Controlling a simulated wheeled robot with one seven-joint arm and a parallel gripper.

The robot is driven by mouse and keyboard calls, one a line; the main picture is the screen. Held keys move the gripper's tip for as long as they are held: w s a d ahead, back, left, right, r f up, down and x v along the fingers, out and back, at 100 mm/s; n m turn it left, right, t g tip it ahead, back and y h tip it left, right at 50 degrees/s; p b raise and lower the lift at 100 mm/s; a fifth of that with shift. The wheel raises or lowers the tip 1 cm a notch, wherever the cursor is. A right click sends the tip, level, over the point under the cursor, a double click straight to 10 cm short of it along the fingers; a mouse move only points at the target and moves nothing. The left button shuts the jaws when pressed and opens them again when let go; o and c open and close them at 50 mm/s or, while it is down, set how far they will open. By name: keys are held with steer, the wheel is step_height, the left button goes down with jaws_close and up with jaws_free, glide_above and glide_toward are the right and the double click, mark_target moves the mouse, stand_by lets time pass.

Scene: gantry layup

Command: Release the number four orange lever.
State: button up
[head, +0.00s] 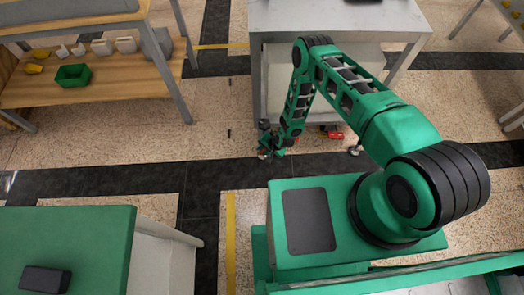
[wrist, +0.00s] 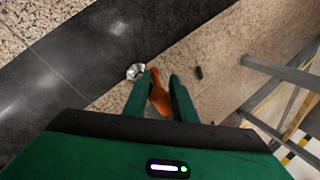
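In the wrist view, an orange lever (wrist: 157,92) lies between the two green fingers of my gripper (wrist: 160,85). The lever is nearer the left finger, and a gap shows on its right. My gripper is open. A silver caster wheel (wrist: 135,71) is beside the left fingertip. In the head view, my gripper (head: 271,145) is low by the front left foot of a grey cart (head: 330,18), and the lever there is hidden or too small to tell. A red-orange lever (head: 332,133) shows at the cart's foot to the right. No lever number is readable.
A wooden shelf bench (head: 120,92) with a green bin (head: 73,75) stands at the left. A green-topped table (head: 75,235) is at the lower left. A grey frame (wrist: 285,75) stands at the right in the wrist view.

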steer(key=shift+w+a+f, duration=0.15)
steer(key=shift+a, duration=0.15)
steer(key=shift+f, duration=0.4)
steer(key=shift+w+f, duration=0.1)
steer(key=shift+f, duration=0.3)
steer(key=c, duration=0.5)
steer(key=shift+r, duration=0.4)
jaws_close()
steer(key=shift+d+r, duration=0.1)
steer(key=shift+d, duration=0.2)
